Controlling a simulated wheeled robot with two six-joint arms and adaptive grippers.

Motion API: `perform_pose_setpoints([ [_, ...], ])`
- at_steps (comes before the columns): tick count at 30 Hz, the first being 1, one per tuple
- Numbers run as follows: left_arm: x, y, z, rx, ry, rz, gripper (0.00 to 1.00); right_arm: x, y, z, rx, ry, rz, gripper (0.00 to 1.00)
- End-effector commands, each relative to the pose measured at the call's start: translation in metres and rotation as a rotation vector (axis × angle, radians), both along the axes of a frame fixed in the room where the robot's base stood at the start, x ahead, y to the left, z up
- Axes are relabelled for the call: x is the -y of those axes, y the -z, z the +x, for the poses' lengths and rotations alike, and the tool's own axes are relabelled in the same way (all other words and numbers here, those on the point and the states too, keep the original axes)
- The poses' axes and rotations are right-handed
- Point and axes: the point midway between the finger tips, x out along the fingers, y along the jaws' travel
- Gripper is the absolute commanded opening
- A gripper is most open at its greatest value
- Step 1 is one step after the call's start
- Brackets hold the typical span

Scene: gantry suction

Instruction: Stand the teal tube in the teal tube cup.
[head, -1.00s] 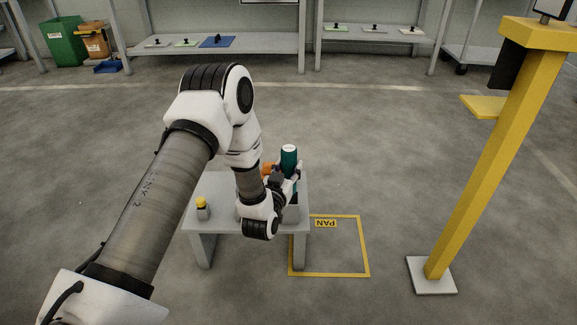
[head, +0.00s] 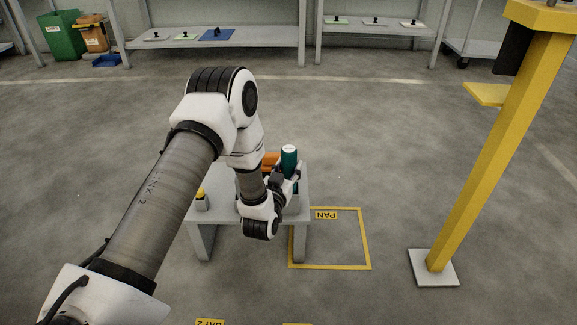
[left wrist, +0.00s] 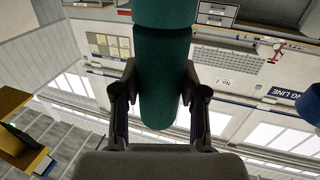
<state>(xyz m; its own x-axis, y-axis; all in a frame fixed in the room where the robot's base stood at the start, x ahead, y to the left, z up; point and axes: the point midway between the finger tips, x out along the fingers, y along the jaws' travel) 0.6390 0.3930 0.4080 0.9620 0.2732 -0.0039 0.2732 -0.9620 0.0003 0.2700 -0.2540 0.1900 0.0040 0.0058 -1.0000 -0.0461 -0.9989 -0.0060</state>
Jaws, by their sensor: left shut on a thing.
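The teal tube (head: 289,160) stands upright in the head view, with a pale top, over the right side of a small grey table. My left gripper (head: 287,181) is shut on it. In the left wrist view the teal tube (left wrist: 163,75) lies between the two dark fingers of my left gripper (left wrist: 158,95). A grey shape (head: 291,204) shows just under the tube, partly behind the gripper; I cannot tell whether it is the tube's cup or whether the tube is inside it. My right gripper is not in view.
The small table (head: 222,214) carries a yellow-topped grey object (head: 201,199) at left and an orange object (head: 270,160) behind my wrist. A yellow floor frame marked PAN (head: 368,240) lies to its right. A yellow post (head: 478,150) stands farther right, with clear floor between.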

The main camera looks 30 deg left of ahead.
Motion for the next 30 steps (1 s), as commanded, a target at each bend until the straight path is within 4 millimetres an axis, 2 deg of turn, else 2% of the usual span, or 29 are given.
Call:
perform_pose_setpoints([
  [7, 0.000, 0.010, 0.000, 0.003, 0.000, 0.001, 0.01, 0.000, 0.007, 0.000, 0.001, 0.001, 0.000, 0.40],
  [8, 0.000, 0.008, 0.000, 0.003, 0.000, 0.001, 0.53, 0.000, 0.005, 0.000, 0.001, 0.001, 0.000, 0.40],
  [9, 0.000, 0.008, 0.000, 0.003, 0.000, 0.001, 0.67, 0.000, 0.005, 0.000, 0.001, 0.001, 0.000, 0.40],
  [10, 0.000, 0.008, 0.000, 0.003, 0.000, 0.001, 0.71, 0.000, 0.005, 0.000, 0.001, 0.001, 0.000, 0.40],
  [18, 0.000, 0.009, 0.000, -0.001, 0.000, 0.000, 0.71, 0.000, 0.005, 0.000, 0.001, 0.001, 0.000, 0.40],
  [22, 0.003, 0.010, -0.008, -0.003, 0.000, -0.001, 0.71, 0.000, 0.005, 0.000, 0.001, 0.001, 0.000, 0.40],
  [26, 0.010, 0.010, -0.033, -0.005, 0.001, -0.001, 0.71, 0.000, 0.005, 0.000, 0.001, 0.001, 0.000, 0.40],
  [30, 0.020, 0.010, -0.069, -0.005, 0.001, -0.001, 0.71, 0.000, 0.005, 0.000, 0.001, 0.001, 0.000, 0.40],
])
